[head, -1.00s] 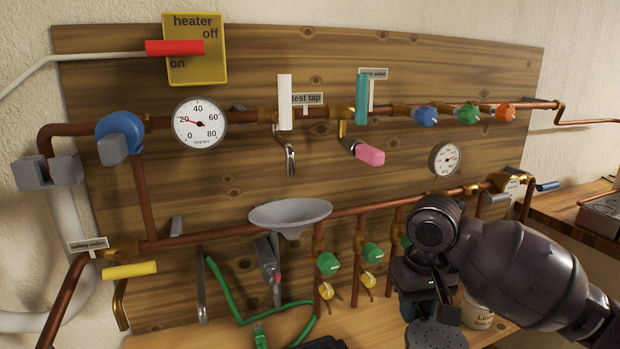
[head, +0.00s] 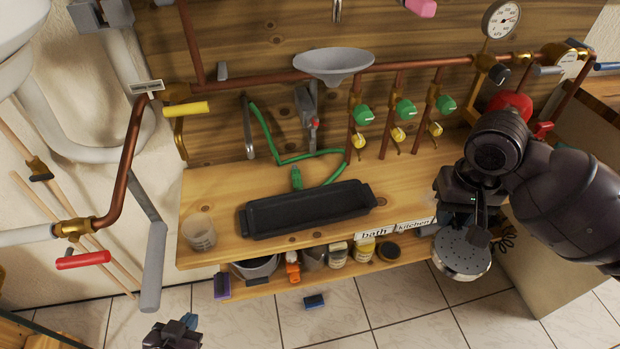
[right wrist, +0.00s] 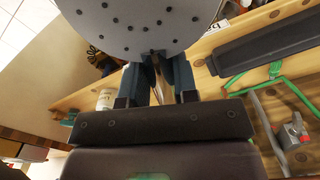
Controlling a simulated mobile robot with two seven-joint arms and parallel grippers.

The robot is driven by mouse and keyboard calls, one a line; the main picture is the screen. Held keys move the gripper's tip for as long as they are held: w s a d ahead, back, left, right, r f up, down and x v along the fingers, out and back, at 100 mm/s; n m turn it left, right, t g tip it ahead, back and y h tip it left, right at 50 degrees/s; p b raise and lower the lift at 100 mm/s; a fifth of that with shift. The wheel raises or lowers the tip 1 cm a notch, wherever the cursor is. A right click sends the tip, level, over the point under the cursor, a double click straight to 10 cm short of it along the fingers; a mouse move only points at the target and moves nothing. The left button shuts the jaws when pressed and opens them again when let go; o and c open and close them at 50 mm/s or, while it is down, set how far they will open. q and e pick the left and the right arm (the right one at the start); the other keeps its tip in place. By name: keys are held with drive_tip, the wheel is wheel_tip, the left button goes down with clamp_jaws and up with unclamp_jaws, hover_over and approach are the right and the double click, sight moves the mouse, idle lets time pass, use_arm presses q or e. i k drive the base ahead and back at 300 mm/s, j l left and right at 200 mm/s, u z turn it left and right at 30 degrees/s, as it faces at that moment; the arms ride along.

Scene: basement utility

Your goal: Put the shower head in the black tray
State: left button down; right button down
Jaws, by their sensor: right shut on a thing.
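The shower head (head: 462,254) is a round grey disc with small holes. My right gripper (head: 474,222) is shut on it and holds it beyond the right end of the wooden bench. In the right wrist view the shower head (right wrist: 140,22) fills the top, between the gripper fingers (right wrist: 160,85). The black tray (head: 306,210) lies empty on the bench, to the left of my right gripper; its edge also shows in the right wrist view (right wrist: 270,38). My left gripper (head: 172,335) is low at the bottom left, only partly in view, and its jaws cannot be made out.
A clear cup (head: 199,232) stands left of the tray on the bench (head: 225,190). A green hose (head: 268,140) lies behind the tray. Copper pipes with green valves (head: 404,108) and a grey funnel (head: 333,63) are above. Several containers fill the shelf below.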

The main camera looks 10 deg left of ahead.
sight(309, 212)
drive_tip(key=u, duration=1)
drive_tip(key=k+l+u, duration=0.15)
drive_tip(key=u, duration=0.2)
drive_tip(key=k+l+u, duration=0.1)
drive_tip(key=u, duration=0.25)
drive_tip(key=k+l, duration=0.15)
drive_tip(key=k, duration=0.15)
